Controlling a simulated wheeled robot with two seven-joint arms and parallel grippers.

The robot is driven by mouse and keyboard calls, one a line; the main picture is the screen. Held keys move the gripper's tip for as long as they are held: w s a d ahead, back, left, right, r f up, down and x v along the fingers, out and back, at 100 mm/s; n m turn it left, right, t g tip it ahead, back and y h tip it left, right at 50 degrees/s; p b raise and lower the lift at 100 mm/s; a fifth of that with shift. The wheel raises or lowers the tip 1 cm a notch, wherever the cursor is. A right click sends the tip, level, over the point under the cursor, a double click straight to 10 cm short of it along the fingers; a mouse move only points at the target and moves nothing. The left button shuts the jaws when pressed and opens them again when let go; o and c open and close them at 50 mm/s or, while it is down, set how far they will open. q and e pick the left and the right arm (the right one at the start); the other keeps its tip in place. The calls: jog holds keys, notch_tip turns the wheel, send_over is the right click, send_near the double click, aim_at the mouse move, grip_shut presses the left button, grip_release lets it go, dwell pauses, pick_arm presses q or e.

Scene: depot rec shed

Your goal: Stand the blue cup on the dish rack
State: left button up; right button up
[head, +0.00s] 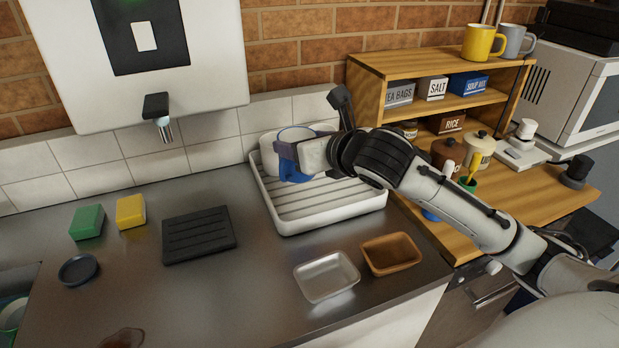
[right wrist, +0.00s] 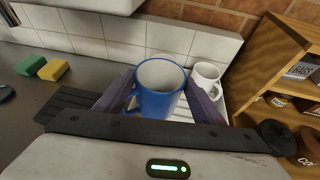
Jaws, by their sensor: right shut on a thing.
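The blue cup (right wrist: 158,103) is upright between the two fingers of my right gripper (right wrist: 155,98) in the right wrist view, its handle to the left. In the head view the gripper (head: 288,158) is shut on the cup (head: 296,175) and partly hides it. The cup is over the back left part of the white dish rack (head: 330,214). I cannot tell whether its base touches the rack. My left gripper is not in view.
A white mug (right wrist: 206,78) stands right behind the blue cup; another pale one (head: 268,156) shows beside it. A black ribbed mat (head: 198,236) lies left of the rack. A metal tray (head: 326,277) and brown tray (head: 391,254) are in front. A wooden shelf (head: 440,62) stands right.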

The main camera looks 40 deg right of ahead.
aim_at(303, 180)
notch_tip(303, 180, down, 9)
jog(key=shift+r, duration=0.1)
dwell(0.3)
jog(key=o, duration=1.7)
jog(key=shift+f, duration=0.2)
jog(key=shift+o, duration=0.2)
